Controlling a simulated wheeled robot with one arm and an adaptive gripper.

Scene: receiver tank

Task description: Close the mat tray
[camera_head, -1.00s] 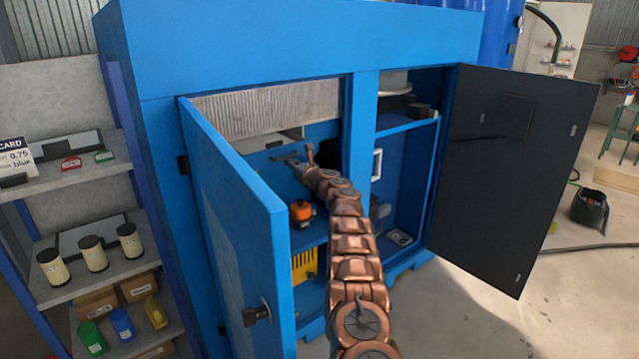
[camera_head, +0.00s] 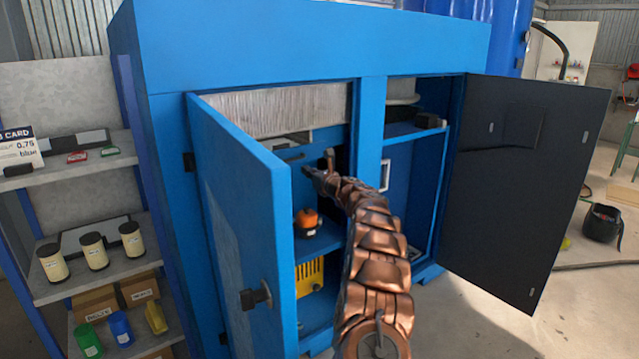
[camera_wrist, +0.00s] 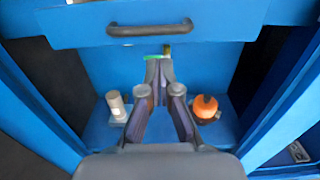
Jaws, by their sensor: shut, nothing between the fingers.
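The mat tray (camera_head: 315,142) is a blue drawer with a dark bar handle (camera_head: 294,156), inside the left bay of the blue cabinet, below a pleated filter panel. In the wrist view its front (camera_wrist: 215,30) and handle (camera_wrist: 150,28) cross the top, and the front seems to stand forward of the bay's back wall. A dark gap shows above it. My gripper (camera_head: 318,168) is just below and right of the handle, apart from it. In the wrist view the gripper (camera_wrist: 158,66) is shut and empty, its tips under the handle. How far out the tray stands is hard to tell.
The open blue left door (camera_head: 240,215) stands close left of my arm. The dark right door (camera_head: 525,190) is swung wide. An orange-topped item (camera_head: 307,222) stands on the shelf below the tray; it also shows in the wrist view (camera_wrist: 205,107), with a pale cylinder (camera_wrist: 116,104).

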